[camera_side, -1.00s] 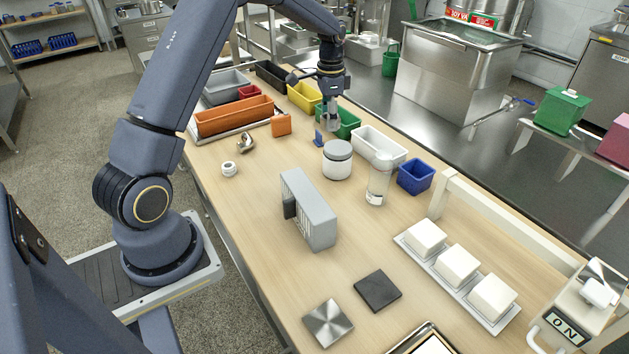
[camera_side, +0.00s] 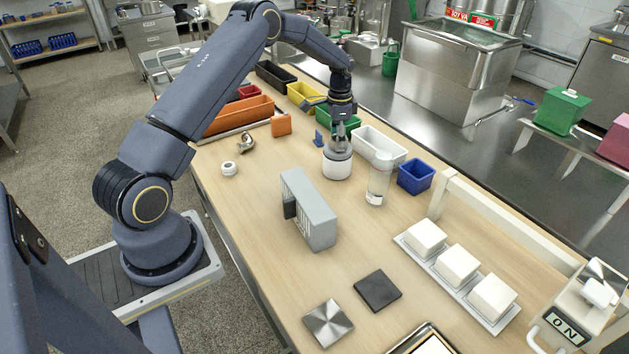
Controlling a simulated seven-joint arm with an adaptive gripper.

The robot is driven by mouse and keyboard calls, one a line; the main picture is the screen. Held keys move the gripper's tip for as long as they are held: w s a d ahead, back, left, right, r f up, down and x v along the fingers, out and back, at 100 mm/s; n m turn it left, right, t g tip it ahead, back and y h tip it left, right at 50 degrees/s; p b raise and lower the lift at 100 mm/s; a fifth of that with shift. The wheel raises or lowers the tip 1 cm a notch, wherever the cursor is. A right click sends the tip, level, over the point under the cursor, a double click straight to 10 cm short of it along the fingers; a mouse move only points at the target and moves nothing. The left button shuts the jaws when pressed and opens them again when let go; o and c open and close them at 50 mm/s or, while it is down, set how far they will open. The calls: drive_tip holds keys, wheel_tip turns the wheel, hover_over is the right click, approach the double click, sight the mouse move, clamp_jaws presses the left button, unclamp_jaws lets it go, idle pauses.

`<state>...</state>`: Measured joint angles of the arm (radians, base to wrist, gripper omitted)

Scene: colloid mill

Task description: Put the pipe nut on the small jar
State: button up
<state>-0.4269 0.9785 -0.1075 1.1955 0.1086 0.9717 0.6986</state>
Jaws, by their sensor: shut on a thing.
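The small jar (camera_side: 337,169) is a squat white jar with a grey top, upright on the wooden table near the middle. My gripper (camera_side: 338,143) points down directly over it. Its fingers are shut on a small grey piece, which I take to be the pipe nut; it is mostly hidden between the fingers and its outline is not clear. The fingertips overlap the jar's grey top in this view, and I cannot tell whether the held piece touches it.
A glass cylinder (camera_side: 378,182) stands right of the jar, with a white bin (camera_side: 379,144) and a blue bin (camera_side: 416,177) close by. A grey slotted block (camera_side: 310,212) stands in front. A metal fitting (camera_side: 246,143) and small white ring (camera_side: 229,168) lie left.

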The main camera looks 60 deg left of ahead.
drive_tip(key=o, duration=1.2)
drive_tip(key=shift+f, duration=0.1)
drive_tip(key=shift+o, duration=0.2)
wheel_tip(320, 180, up, 12)
drive_tip(key=s+d+r+n+t, duration=0.1)
drive_tip(key=s+d+r, duration=0.25)
drive_tip(key=r, duration=0.25)
drive_tip(key=s+d+r, duration=0.2)
drive_tip(key=d+r, duration=0.3)
drive_tip(key=s+d+r+n+t, duration=0.1)
drive_tip(key=s+d+r+t, duration=0.2)
drive_tip(key=s, duration=0.5)
drive_tip(key=s+d+r+n, duration=0.1)
drive_tip(key=s+d+r, duration=0.1)
drive_tip(key=s+d, duration=0.55)
drive_tip(key=s+f+n+t, duration=0.1)
drive_tip(key=s+f, duration=0.2)
drive_tip(key=s, duration=0.6)
drive_tip(key=shift+s+d+f+n+t, duration=0.3)
drive_tip(key=shift+s, duration=0.05)
